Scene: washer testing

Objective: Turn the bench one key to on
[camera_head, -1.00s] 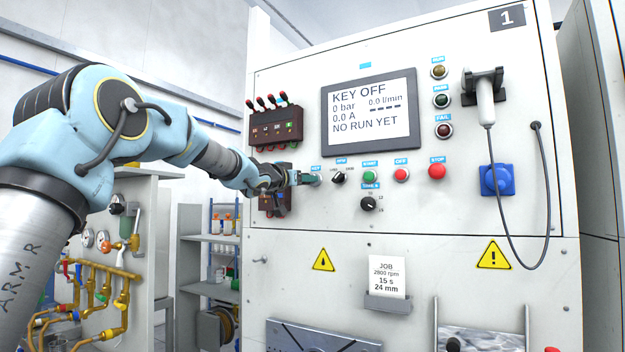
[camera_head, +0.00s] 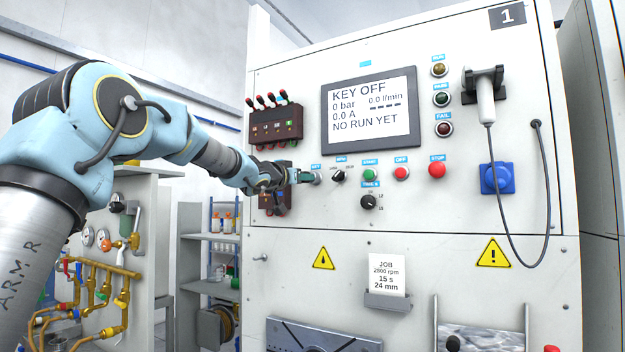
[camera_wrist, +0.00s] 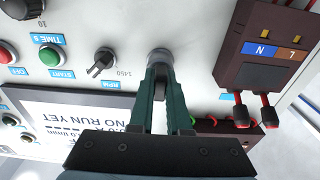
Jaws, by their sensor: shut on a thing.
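Bench one is the tall white panel marked 1 (camera_head: 506,17). Its screen (camera_head: 368,112) reads KEY OFF, 0 bar, 0.0 A, NO RUN YET. The key switch (camera_head: 317,178) is under the KEY label, left of the RPM knob (camera_head: 338,176). My gripper (camera_head: 305,177) is at the key switch, and its body hides part of it. In the wrist view my gripper (camera_wrist: 160,72) has its green fingers close together on the key, at the round metal key switch (camera_wrist: 160,56). The key itself is mostly hidden between the fingertips.
The green START button (camera_head: 370,174), red OFF button (camera_head: 401,174) and red STOP button (camera_head: 437,170) lie to the right. A dark terminal box (camera_wrist: 262,50) with red-and-black leads is close beside my gripper in the wrist view. A hand piece (camera_head: 486,100) hangs at upper right.

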